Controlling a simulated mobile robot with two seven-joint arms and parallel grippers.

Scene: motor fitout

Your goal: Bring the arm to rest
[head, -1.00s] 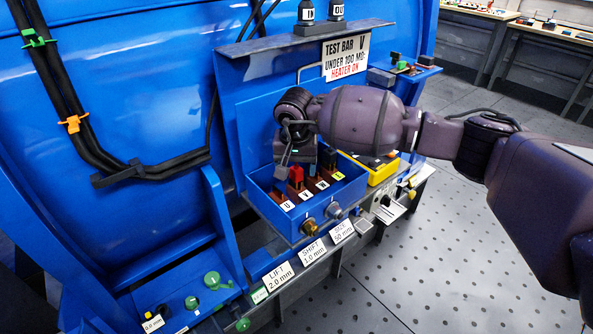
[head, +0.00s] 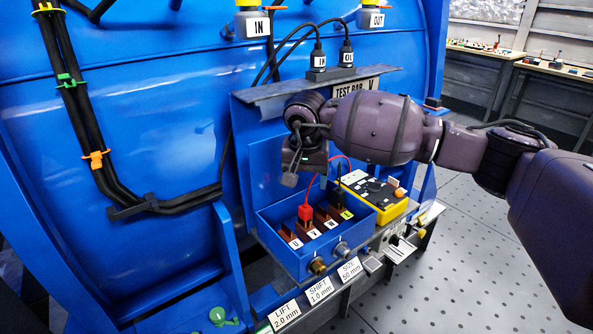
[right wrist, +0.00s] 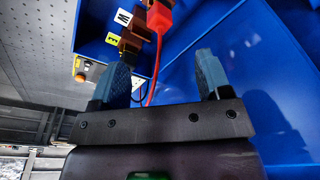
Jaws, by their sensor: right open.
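My right arm (head: 375,127) reaches in from the right of the head view. Its gripper (head: 290,181) hangs above and behind the blue terminal box (head: 285,252). In the right wrist view the gripper (right wrist: 163,76) is open, its two blue-grey fingers apart with nothing held between them. A red clip (head: 305,213) sits on a terminal in the box, with a red lead running up from it; it also shows in the right wrist view (right wrist: 158,17), beyond the fingers and apart from them. My left gripper is not in view.
A yellow meter (head: 371,196) stands right of the box, under my forearm. A black clip (head: 337,200) sits in the box. The test bar shelf (head: 285,94) with IN and OUT plugs is close above the gripper. Open floor (head: 450,270) lies to the right.

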